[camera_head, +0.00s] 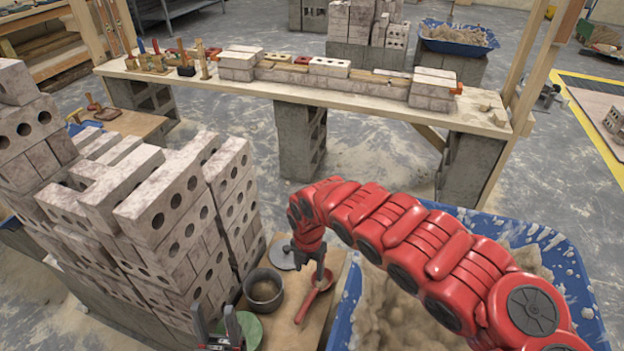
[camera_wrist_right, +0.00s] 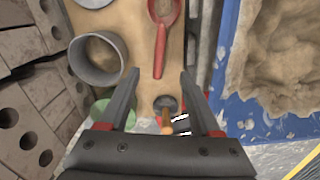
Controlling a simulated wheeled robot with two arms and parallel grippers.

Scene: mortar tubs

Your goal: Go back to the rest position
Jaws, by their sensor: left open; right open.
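My right arm, red, reaches in from the lower right of the head view. Its right gripper (camera_head: 310,264) hangs above the small wooden board between the brick stack and the blue tub. In the right wrist view the right gripper (camera_wrist_right: 160,84) is open with nothing held between its fingers. Below it are a red-handled ladle (camera_wrist_right: 160,50), a grey pot (camera_wrist_right: 97,58) and a tool with a wooden handle (camera_wrist_right: 166,108). My left gripper (camera_head: 215,318) shows only in part at the bottom edge of the head view, beside the brick stack. It is open and looks empty.
A tall stack of holed bricks (camera_head: 165,205) stands at the left. A blue tub (camera_head: 345,310) of mortar lies under my right arm. The wooden board (camera_head: 275,335) also bears the grey pot (camera_head: 263,290). A plank bench (camera_head: 390,105) with bricks and tools spans the back.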

